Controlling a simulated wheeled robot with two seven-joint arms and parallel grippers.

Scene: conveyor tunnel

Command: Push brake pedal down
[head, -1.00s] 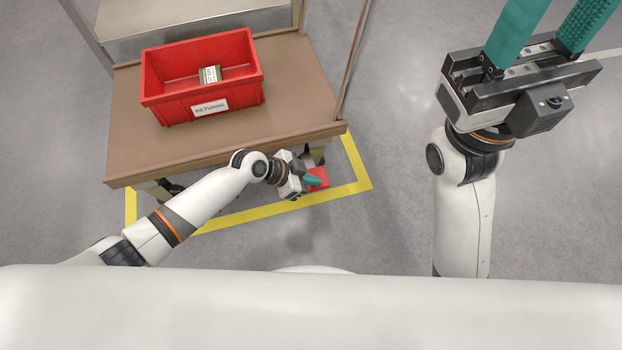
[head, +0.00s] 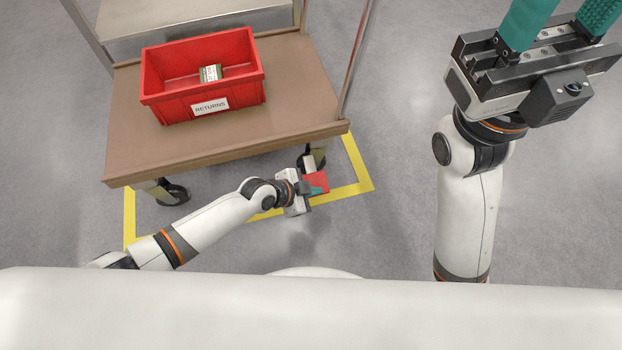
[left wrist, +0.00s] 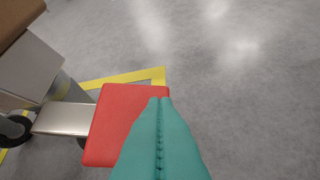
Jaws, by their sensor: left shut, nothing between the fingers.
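The red brake pedal (head: 317,181) sits low at the cart's near right leg. In the left wrist view the pedal (left wrist: 115,120) is a flat red plate on a metal arm (left wrist: 63,118) beside a caster wheel. My left gripper (head: 315,190) is at the pedal, its teal fingers (left wrist: 160,135) shut together and empty. The fingertips overlap the pedal's right part in the wrist view; I cannot tell whether they touch it. My right gripper (head: 555,30) is raised at the upper right, its teal fingers spread apart, tips out of frame.
The brown-topped cart (head: 150,158) stands inside a yellow floor marking (head: 355,165). A red RETURNS bin (head: 175,107) with a small labelled box (head: 211,73) in it stands on the cart. Metal posts (head: 358,60) rise from its corners. The grey floor to the right is clear.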

